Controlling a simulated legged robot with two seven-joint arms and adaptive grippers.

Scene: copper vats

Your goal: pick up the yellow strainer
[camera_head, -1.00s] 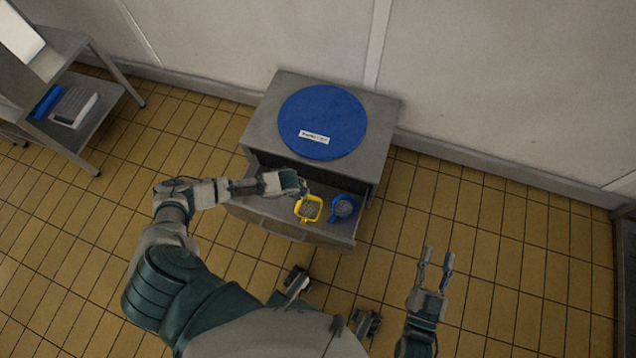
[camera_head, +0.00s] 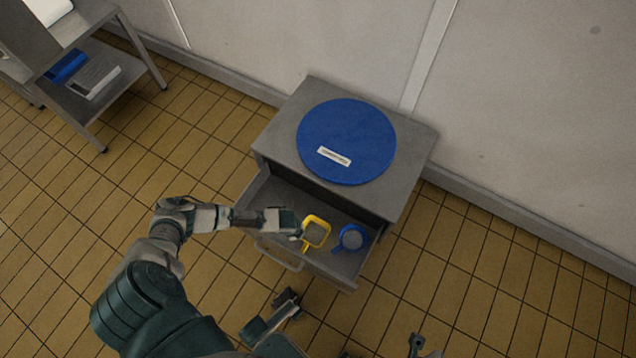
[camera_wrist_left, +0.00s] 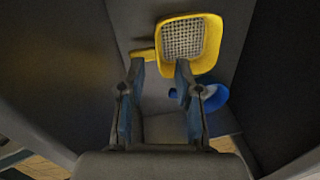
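The yellow strainer (camera_head: 318,233) lies in the open drawer (camera_head: 262,190) of a grey cabinet, beside a blue strainer (camera_head: 352,238). My left gripper (camera_head: 296,228) reaches over the drawer from the left, close to the yellow strainer's left side. In the left wrist view its two fingers (camera_wrist_left: 158,75) are apart with nothing between them. The yellow strainer (camera_wrist_left: 184,40) shows just beyond the fingertips, its handle near the left one. The right finger partly hides the blue strainer (camera_wrist_left: 213,97). My right gripper (camera_head: 425,346) shows only its separated tips at the bottom edge, away from the drawer.
A round blue lid (camera_head: 347,141) with a white label lies on the cabinet top (camera_head: 409,150), above the drawer. The drawer walls surround the strainers. A grey shelf unit (camera_head: 110,98) stands at the upper left. Tiled floor (camera_head: 470,265) is clear to the right.

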